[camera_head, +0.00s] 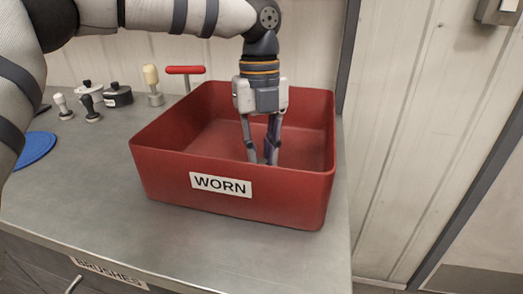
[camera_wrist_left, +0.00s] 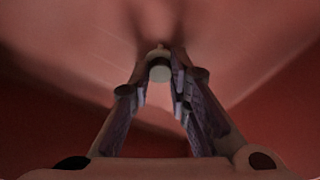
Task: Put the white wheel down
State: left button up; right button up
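My left gripper (camera_head: 263,160) reaches straight down into the red bin (camera_head: 160,175) labelled WORN, with its fingertips low behind the front wall. In the left wrist view its fingers (camera_wrist_left: 162,78) close in on a small pale piece (camera_wrist_left: 159,70) with a short tip, which looks like the white wheel seen in part. The fingers appear to touch it on both sides. The red bin floor (camera_wrist_left: 75,70) fills the view behind it. In the head view the piece is not clearly visible. My right gripper is not in view.
On the grey counter (camera_head: 90,200), left of the bin, stand small white (camera_head: 62,106) and black (camera_head: 89,108) pieces, two lidded pieces (camera_head: 117,96), a cream-topped piece (camera_head: 152,85) and a red T-handle (camera_head: 186,70). A blue disc (camera_head: 36,148) lies at left. The counter ends right of the bin.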

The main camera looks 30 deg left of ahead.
pick_arm(q)
jog(key=o, duration=0.4)
jog(key=shift+r, duration=0.1)
jog(key=r, duration=0.4)
jog(key=w+r, duration=0.1)
jog(key=r, duration=0.3)
jog(key=a+r, duration=0.1)
jog(key=r, duration=0.3)
jog(key=shift+w, duration=0.15)
